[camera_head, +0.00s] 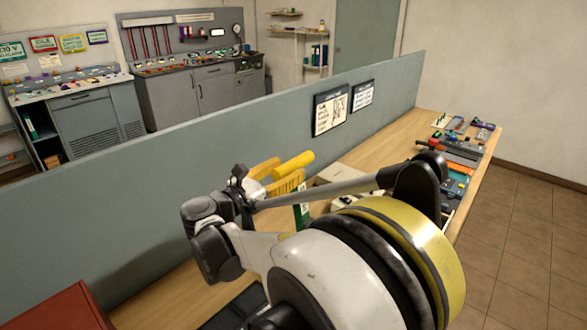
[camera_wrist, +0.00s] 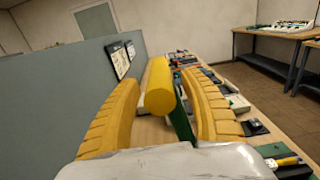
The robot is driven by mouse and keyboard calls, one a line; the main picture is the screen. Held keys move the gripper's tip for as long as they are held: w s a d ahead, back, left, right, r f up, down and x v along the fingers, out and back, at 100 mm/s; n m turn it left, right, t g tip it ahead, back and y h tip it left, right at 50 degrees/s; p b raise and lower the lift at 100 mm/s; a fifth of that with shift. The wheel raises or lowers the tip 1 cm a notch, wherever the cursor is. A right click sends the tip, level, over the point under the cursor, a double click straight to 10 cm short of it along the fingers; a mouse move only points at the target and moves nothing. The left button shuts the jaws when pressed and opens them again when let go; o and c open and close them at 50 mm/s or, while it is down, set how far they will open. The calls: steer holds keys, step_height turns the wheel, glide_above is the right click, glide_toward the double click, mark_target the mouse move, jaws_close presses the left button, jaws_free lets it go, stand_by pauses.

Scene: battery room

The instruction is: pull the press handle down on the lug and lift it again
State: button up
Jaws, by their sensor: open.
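The press handle is a yellow cylinder (camera_wrist: 159,88). In the wrist view it points toward me and lies between the two ribbed yellow fingers of my gripper (camera_wrist: 160,80). The fingers are open, with a gap on each side of the handle. In the head view the handle (camera_head: 296,162) shows beyond the fingers of my gripper (camera_head: 287,168), partly covered by them. A green upright part of the press (camera_wrist: 182,122) stands below and right of the handle; it also shows in the head view (camera_head: 302,213). I cannot make out the lug.
The wooden bench (camera_head: 180,292) runs along a grey-blue partition (camera_head: 190,163) with posters on it. Several tools and trays (camera_head: 460,150) lie at the bench's far right end. Tiled floor (camera_head: 530,225) is clear to the right. My arm hides the bench's middle.

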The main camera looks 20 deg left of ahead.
steer(key=shift+x, duration=1.3)
